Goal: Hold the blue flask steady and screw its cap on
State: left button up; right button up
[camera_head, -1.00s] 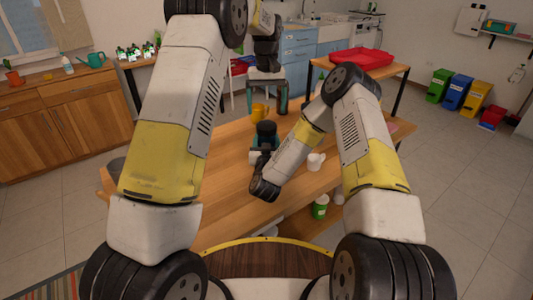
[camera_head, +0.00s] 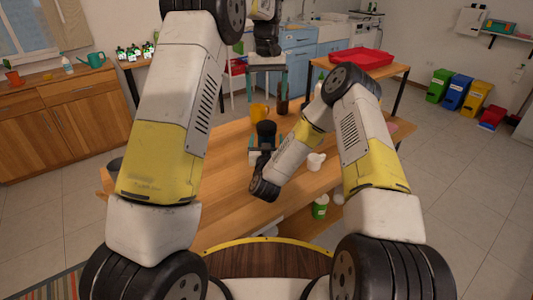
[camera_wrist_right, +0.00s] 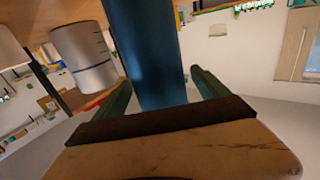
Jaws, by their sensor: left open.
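The blue flask (camera_wrist_right: 145,50) stands between the teal fingers of my right gripper (camera_wrist_right: 162,88) in the right wrist view, with a finger on each side, close against it. In the head view the right gripper (camera_head: 266,147) is partly hidden behind its own wrist, low over the table. A dark round top (camera_head: 266,128), which looks like the flask's cap, shows above it. I cannot tell whether it is screwed down. My left gripper (camera_head: 267,82) hangs above and beyond the flask, fingers down, open and empty.
The wooden table (camera_head: 225,200) also bears a yellow mug (camera_head: 259,112), a dark bottle (camera_head: 282,103) and a white mug (camera_head: 316,161). A green and white cup (camera_head: 320,208) stands lower at the right. A red tray (camera_head: 362,57) is on another table. The table's near left part is clear.

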jog(key=s, duration=0.7)
jog(key=shift+s, duration=0.4)
